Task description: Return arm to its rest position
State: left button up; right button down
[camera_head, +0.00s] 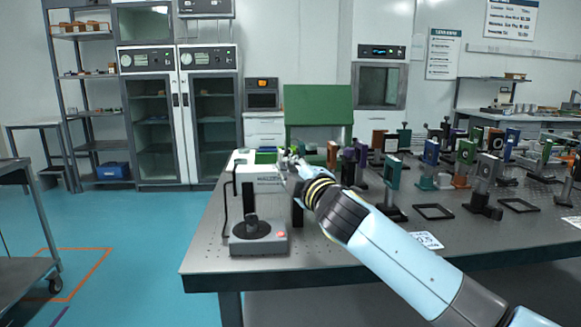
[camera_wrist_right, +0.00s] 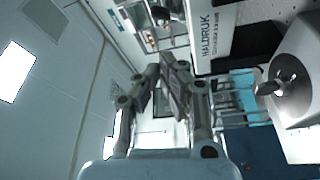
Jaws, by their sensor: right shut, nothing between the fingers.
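My right arm (camera_head: 400,255) reaches in from the lower right over the optical table (camera_head: 205,250). My right gripper (camera_head: 288,160) is over the table's left part, beside a white box with dark lettering (camera_head: 258,182). In the right wrist view my right gripper (camera_wrist_right: 168,68) has its fingers drawn together with nothing between them. The lettered white box also shows there (camera_wrist_right: 214,38), to the right of the fingertips. My left gripper is not in view.
A grey device with a dark knob (camera_head: 258,237) stands at the table's front left, close to my right wrist. Many optic mounts (camera_head: 393,180) crowd the table's middle and right. A green panel (camera_head: 318,108) is behind. The blue floor (camera_head: 140,230) to the left is mostly open.

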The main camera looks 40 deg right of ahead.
jog(key=s+a+f+m+g+h, duration=0.1)
jog(key=s+a+f+m+g, duration=0.1)
jog(key=s+f+m+g, duration=0.85)
jog(key=s+a+f+m+g+y, duration=0.1)
jog(key=s+a+f+g, duration=0.15)
jog(key=s, duration=0.65)
jog(key=s+a+f+g+y, duration=0.1)
jog(key=s+a+f+y, duration=0.15)
jog(key=s, duration=0.65)
jog(key=s+a+f+m+g, duration=0.1)
jog(key=s+a+f, duration=0.2)
jog(key=s, duration=0.6)
notch_tip(320, 180, down, 25)
jog(key=s+d+g, duration=0.1)
jog(key=s+d, duration=0.1)
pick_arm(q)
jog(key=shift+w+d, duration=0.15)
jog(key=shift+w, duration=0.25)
pick_arm(e)
jog(key=s+d+f+g, duration=0.1)
jog(key=s+f, duration=1.5)
jog(key=s, duration=0.2)
jog(key=shift+d+g, duration=0.15)
jog(key=shift+g, duration=0.15)
